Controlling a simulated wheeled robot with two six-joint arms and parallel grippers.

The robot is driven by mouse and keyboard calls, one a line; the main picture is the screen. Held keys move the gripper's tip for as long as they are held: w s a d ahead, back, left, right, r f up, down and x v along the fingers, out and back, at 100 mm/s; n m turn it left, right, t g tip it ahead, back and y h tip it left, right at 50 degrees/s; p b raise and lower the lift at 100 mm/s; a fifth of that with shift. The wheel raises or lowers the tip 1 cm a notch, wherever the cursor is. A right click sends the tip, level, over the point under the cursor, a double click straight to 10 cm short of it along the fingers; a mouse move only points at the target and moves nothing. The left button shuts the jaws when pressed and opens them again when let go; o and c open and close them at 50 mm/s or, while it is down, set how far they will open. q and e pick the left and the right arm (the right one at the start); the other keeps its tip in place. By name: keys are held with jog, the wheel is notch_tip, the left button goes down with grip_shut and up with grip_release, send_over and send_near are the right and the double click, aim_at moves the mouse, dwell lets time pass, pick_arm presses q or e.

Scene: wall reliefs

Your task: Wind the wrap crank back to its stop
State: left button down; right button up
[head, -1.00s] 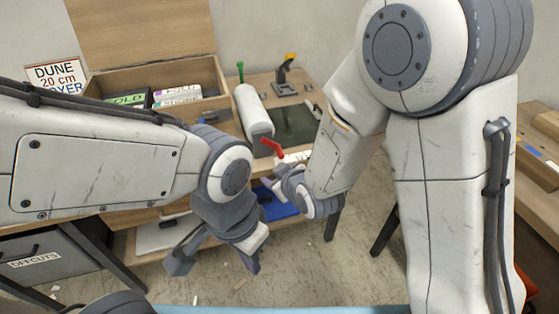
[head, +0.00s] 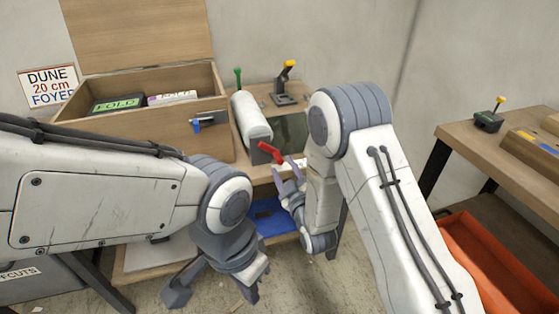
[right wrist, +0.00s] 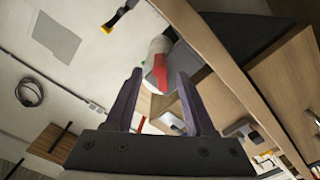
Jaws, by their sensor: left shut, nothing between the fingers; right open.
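The wrap crank is a red handle (head: 270,152) at the near end of a white wrap roll (head: 251,117) on the wooden bench. My right gripper (head: 287,168) is open just below and right of the crank, its fingers pointing up toward it. In the right wrist view the red crank (right wrist: 160,72) shows beyond and between the open fingertips; it looks not gripped, and I cannot tell whether a finger touches it. My left gripper (head: 247,287) is shut and empty, low in front of the bench, far from the crank.
A wooden box (head: 150,118) with an open lid stands left of the roll. A yellow-knobbed lever (head: 285,85) stands behind it. A blue tray (head: 270,218) lies on the shelf below. Another bench (head: 490,145) and an orange bin (head: 480,265) are at the right.

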aim_at(279, 162)
jog(key=shift+x, duration=2.05)
grip_shut()
jog(key=shift+a+f+m, duration=0.1)
jog(key=shift+f+m, duration=0.05)
jog(key=shift+m, duration=0.15)
